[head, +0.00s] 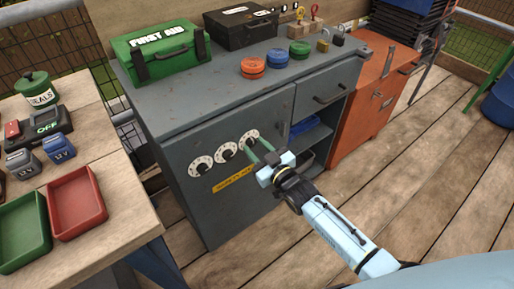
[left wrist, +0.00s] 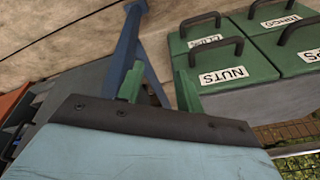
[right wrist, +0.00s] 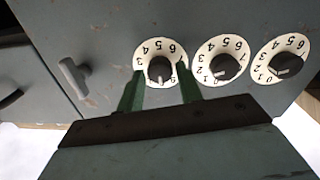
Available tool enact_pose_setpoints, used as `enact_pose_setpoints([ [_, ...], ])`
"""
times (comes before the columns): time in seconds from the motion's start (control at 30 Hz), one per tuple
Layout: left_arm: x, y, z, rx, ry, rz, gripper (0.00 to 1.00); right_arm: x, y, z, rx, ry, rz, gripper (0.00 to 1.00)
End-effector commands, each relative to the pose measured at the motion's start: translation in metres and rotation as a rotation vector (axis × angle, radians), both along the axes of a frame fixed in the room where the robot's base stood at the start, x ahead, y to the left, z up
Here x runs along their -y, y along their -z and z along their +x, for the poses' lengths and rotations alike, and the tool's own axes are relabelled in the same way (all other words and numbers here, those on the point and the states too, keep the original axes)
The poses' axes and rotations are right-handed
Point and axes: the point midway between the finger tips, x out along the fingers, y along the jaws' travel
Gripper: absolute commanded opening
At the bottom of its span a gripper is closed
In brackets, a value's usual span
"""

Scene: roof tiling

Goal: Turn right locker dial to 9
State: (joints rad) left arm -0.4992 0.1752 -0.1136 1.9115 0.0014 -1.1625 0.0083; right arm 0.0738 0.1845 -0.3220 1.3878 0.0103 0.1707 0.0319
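The right locker dial (head: 250,137) is the rightmost of three white dials on the grey locker door. My right gripper (head: 262,149) is in front of it. In the right wrist view, where the picture is upside down, this dial (right wrist: 160,50) is the leftmost, and its dark knob (right wrist: 160,70) sits between the green fingertips (right wrist: 160,78). The fingers are apart, with gaps to the knob. I cannot tell for certain which number the knob points at. My left gripper (left wrist: 158,88) shows in the left wrist view, open, fingers apart, with nothing held.
The middle dial (head: 226,152) and left dial (head: 201,166) are beside it, above a yellow label (head: 235,180). A green first aid box (head: 160,50) stands on the locker top. A wooden table (head: 110,150) with trays is at left. Green lidded bins (left wrist: 220,68) are near my left gripper.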

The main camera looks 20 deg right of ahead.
Motion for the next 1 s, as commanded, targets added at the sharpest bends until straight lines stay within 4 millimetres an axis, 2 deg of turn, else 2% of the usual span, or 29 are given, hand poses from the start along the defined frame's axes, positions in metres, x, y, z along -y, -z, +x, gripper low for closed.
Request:
enact_pose_setpoints([
  [0.03,0.000,0.000,0.000,0.000,0.000,0.000,0.36,0.000,0.000,0.000,0.000,0.000,0.000,0.29],
  [0.2,0.000,0.000,0.000,0.000,0.000,0.000,0.36,0.000,0.000,0.000,0.000,0.000,0.000,0.07],
  [0.23,0.000,0.000,0.000,0.000,0.000,0.000,0.36,0.000,0.000,0.000,0.000,0.000,0.000,0.05],
  [0.57,0.000,0.002,0.000,0.005,0.000,-0.001,0.36,0.000,0.000,0.000,0.020,0.000,-0.059,0.05],
  [1.0,-0.015,0.023,-0.008,-0.015,0.000,0.020,0.36,0.000,0.001,0.000,0.126,0.000,-0.351,0.05],
])
